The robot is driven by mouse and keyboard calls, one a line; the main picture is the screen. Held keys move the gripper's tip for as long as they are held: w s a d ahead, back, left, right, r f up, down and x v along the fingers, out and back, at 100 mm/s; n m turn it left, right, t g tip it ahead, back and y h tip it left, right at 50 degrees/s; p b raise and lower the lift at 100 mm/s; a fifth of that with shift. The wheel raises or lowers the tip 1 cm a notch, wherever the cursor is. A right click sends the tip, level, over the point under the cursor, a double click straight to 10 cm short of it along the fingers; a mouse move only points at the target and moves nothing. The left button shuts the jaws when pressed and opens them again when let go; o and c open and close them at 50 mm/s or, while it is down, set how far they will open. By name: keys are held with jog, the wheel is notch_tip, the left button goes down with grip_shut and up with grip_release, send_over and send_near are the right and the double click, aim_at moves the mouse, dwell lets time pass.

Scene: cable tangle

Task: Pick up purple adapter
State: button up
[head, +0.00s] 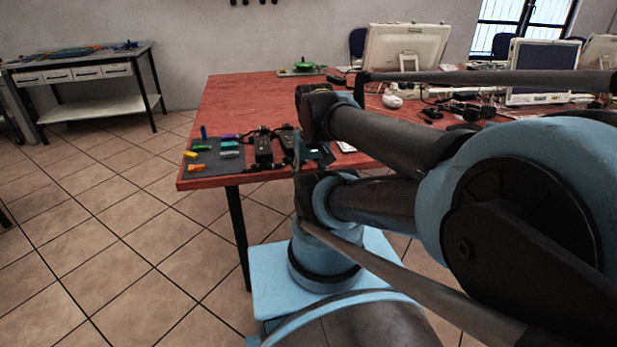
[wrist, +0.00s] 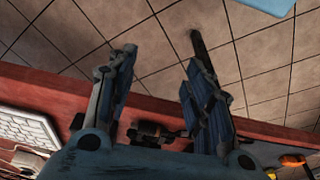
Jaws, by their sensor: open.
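The purple adapter (head: 230,137) is a small block on the dark grey mat (head: 212,168) near the left front corner of the red table. It lies just behind a green block. I cannot make it out in the wrist view. My gripper shows in the wrist view (wrist: 158,88) with its two blue-grey fingers spread and nothing between them. The fingers reach over the table's front edge, with floor tiles behind. In the head view my arm partly hides the gripper (head: 318,156), which is to the right of the purple adapter and apart from it.
Two black power bricks (head: 263,149) with cables lie between the mat and my gripper. Blue (head: 204,132), yellow (head: 190,155) and orange (head: 197,167) pieces share the mat. A white keyboard (wrist: 27,130) is at left in the wrist view. The table's left rear (head: 245,100) is clear.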

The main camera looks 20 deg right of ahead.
jog(key=shift+o, duration=0.5)
jog(key=shift+w+a+r, duration=0.1)
jog(key=shift+w+r, duration=0.1)
jog(key=shift+r, duration=0.15)
notch_tip(320, 180, up, 18)
jog(key=n+g, duration=0.2)
jog(key=n, duration=1.5)
send_over(224, 136)
notch_tip(224, 136, down, 17)
jog(key=shift+w+r, duration=0.1)
jog(key=shift+r, duration=0.1)
jog(key=shift+c, duration=0.6)
jog(key=c, duration=1.1)
